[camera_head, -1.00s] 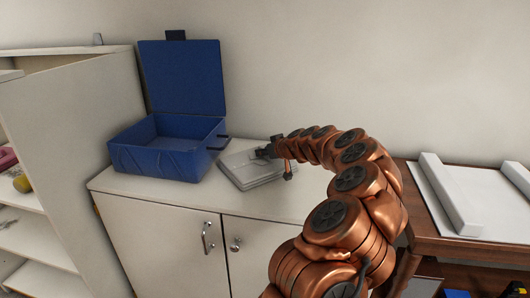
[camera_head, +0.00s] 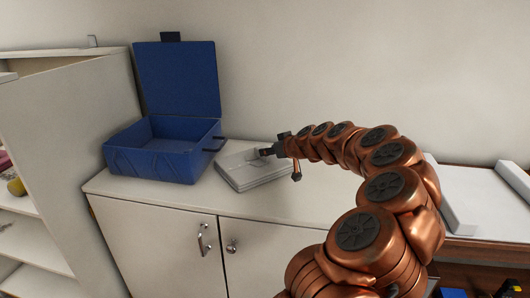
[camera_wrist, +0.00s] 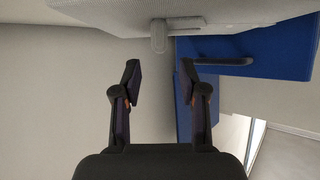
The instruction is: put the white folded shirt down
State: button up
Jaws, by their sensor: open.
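The white folded shirt (camera_head: 252,172) lies flat on top of the white cabinet, just right of the blue case. My gripper (camera_head: 266,152) is at the shirt's back right edge in the head view, small there. In the wrist view, my gripper (camera_wrist: 160,72) has its two fingers spread with nothing between them. A pale, woven-looking surface, which looks like the shirt (camera_wrist: 220,18), fills the top of that view, beyond the fingertips and apart from them.
The open blue case (camera_head: 155,165) stands on the cabinet (camera_head: 290,205), close to the shirt's left; it also shows in the wrist view (camera_wrist: 275,50). Cabinet top right of the shirt is clear. Shelves (camera_head: 30,240) stand left, a brown table (camera_head: 480,248) right.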

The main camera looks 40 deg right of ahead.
jog(key=shift+v, duration=2.55)
jog(key=s+a+f+n+g+y, duration=0.2)
jog(key=a+n+g+y, duration=0.3)
jog(key=a, duration=2.8)
jog(key=s+a+f+g, duration=0.3)
jog(key=s+a, duration=0.2)
jog(key=s, duration=0.2)
jog(key=s+a+f+g, duration=0.3)
jog(key=s+a, duration=0.2)
jog(key=s, duration=0.3)
jog(key=s+f+m+g+h, duration=0.3)
jog(key=s+g, duration=0.1)
jog(key=s, duration=1.1)
jog(key=shift+s+d, duration=0.3)
jog(key=shift+s, duration=0.1)
